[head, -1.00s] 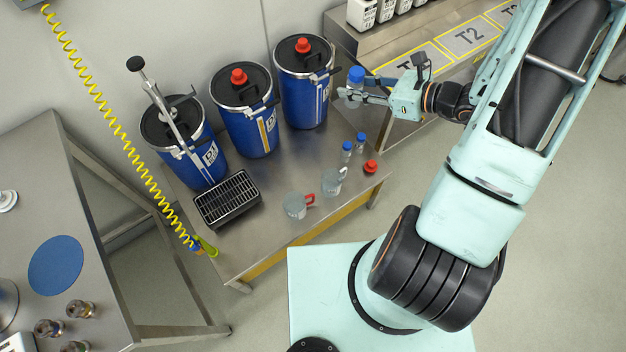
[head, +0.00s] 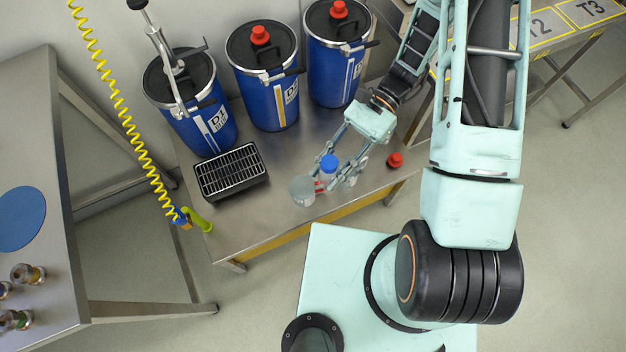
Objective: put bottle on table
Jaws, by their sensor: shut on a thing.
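The bottle (head: 327,175) is clear with a blue cap. My gripper (head: 334,181) is shut on it and holds it roughly upright over the front part of the steel table (head: 252,226). I cannot tell whether its base touches the table. The table behind the gripper, where small blue-capped bottles stood, is hidden.
Blue drums (head: 262,85) with black lids line the table's back. A black wire-topped tray (head: 231,171) sits at its left. A red cap (head: 395,160) lies right of the gripper. A yellow coiled hose (head: 125,115) hangs left. Bare tabletop shows between tray and beaker.

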